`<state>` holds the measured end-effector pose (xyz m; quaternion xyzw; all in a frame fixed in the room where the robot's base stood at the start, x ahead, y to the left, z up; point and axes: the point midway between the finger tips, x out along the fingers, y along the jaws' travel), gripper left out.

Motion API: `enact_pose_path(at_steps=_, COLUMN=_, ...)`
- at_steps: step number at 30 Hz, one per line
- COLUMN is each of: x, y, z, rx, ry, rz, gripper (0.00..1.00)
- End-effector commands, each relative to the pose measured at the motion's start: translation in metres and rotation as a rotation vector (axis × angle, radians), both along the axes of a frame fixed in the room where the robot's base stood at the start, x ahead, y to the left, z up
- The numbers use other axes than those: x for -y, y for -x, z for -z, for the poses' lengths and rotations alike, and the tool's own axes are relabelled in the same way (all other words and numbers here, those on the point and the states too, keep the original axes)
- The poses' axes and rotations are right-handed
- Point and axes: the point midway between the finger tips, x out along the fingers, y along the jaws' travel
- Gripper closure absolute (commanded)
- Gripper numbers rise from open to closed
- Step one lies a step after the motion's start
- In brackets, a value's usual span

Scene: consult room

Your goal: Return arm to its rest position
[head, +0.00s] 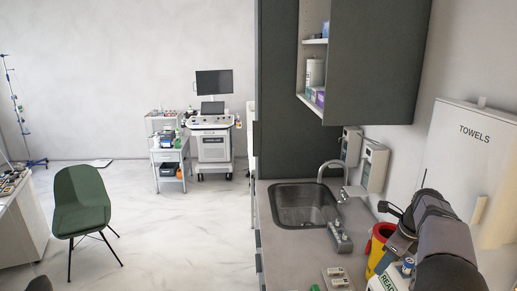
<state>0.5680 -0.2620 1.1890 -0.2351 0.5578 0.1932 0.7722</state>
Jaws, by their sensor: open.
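My arm (437,225), dark and bent, rises from the lower right of the head view, over the right end of the counter. My gripper (390,210) is at its left side, small and dark, partly hidden by my arm's links. It is open, with nothing seen between its fingers. It is above and near a yellow container with a red rim (379,247), apparently not holding it.
The counter (290,247) carries a sink (304,204), a tap, wall dispensers (373,167) and a labelled white bottle (391,278) close below my arm. A towel box (470,150) and an overhead cabinet (378,60) are near. Open floor lies left, with a green chair (82,205).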

Motion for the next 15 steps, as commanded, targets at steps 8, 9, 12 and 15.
enact_pose_path(at_steps=8, x=-0.119, y=0.057, z=0.034, rx=-0.070, ry=0.186, rz=-0.785, gripper=0.55)
enact_pose_path(at_steps=9, x=-0.135, y=0.069, z=0.040, rx=-0.078, ry=0.208, rz=-0.900, gripper=0.55)
enact_pose_path(at_steps=12, x=-0.169, y=0.102, z=0.055, rx=-0.092, ry=0.262, rz=-1.191, gripper=0.55)
enact_pose_path(at_steps=15, x=-0.199, y=0.139, z=0.071, rx=-0.101, ry=0.308, rz=-1.485, gripper=0.55)
